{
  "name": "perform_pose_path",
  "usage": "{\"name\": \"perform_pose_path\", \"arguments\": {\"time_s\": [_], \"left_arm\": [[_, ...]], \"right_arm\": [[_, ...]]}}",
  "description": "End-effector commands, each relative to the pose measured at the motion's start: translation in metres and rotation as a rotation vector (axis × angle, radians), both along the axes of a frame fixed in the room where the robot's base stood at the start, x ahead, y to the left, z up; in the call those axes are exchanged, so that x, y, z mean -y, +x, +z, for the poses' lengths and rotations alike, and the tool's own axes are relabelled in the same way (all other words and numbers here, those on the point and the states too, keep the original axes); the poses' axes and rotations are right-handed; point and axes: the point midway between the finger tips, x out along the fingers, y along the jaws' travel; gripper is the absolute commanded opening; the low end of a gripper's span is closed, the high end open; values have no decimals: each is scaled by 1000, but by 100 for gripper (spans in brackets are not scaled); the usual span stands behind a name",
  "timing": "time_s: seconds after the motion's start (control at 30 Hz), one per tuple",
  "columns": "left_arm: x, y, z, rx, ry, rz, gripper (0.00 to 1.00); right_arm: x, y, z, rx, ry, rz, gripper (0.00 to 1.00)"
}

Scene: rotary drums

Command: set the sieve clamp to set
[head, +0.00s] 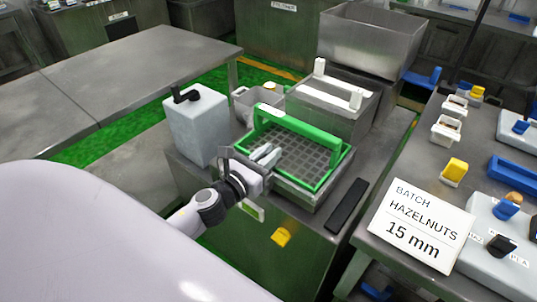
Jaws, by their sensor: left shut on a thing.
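A green-framed sieve (335,166) with a dark mesh and a raised green handle sits in a metal tray on the steel cabinet. My left gripper (266,153) reaches in from the left, over the left near edge of the sieve. Its fingers are shut on a small part there, which I take to be the sieve clamp; the fingers hide most of it, so its position cannot be read. My right gripper is not in view.
A white box (197,130) with a black handle stands left of the sieve. A steel bin with a white handle (338,88) stands behind. A black bar (347,206) lies at right. A sign (418,226) reads "BATCH HAZELNUTS 15 mm". A yellow knob (281,237) is on the cabinet front.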

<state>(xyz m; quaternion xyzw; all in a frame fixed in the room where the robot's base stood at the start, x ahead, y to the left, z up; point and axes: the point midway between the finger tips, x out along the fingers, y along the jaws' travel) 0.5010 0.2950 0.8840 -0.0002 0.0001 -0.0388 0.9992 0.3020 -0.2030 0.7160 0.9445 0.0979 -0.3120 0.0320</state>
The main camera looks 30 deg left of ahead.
Motion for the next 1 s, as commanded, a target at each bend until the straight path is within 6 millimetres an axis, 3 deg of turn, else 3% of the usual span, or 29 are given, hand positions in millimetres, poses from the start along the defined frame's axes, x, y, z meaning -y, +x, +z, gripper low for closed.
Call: {"name": "perform_pose_path", "arguments": {"time_s": [0.47, 0.5, 0.57, 1.0], "left_arm": [[0, 0, 0, 0, 0, 16, 0], [0, 0, 0, 0, 0, 16, 26], [0, 0, 0, 0, 0, 16, 40], [0, -10, -1, -1, 1, 14, 40]], "right_arm": [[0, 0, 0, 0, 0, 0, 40], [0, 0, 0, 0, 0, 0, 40], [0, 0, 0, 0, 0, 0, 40], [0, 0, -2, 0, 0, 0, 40]]}}
